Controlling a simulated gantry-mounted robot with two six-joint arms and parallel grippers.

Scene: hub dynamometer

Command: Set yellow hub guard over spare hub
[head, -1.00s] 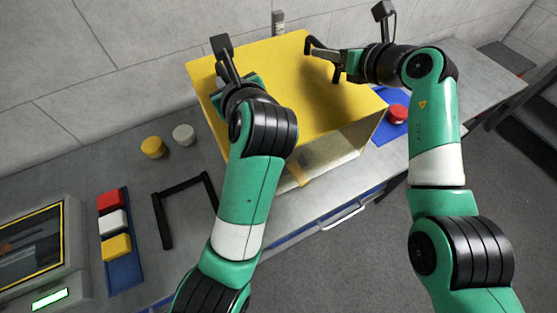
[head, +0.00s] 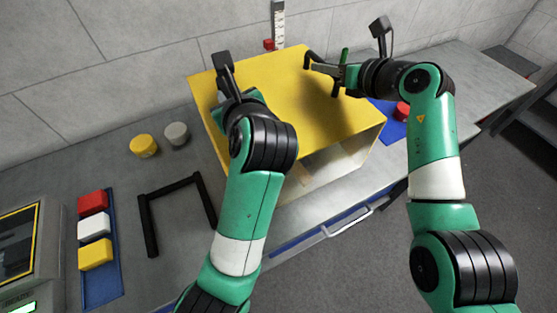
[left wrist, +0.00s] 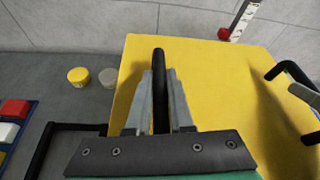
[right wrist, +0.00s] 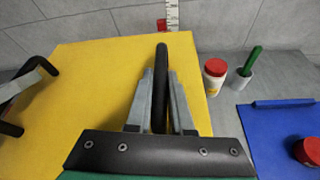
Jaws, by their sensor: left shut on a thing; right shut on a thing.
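The yellow hub guard (head: 290,90) is a large box-like cover with an open front, over the bench's middle. My left gripper (left wrist: 160,78) is shut on its left black handle (left wrist: 159,57). My right gripper (right wrist: 161,78) is shut on its right black handle (right wrist: 162,56). The guard looks roughly level. I cannot tell whether its lower edge touches the bench. Through the open front I see pale inner walls and a tan strip (head: 303,177). No spare hub can be made out; the guard and my left arm hide what is beneath.
A black U-shaped frame (head: 149,228) lies left of the guard. Yellow (head: 143,146) and grey (head: 176,133) round pieces stand behind it. A blue tray (head: 103,285) holds red, white and yellow blocks. A red-capped bottle (right wrist: 215,75) and green-handled tool (right wrist: 248,62) stand right.

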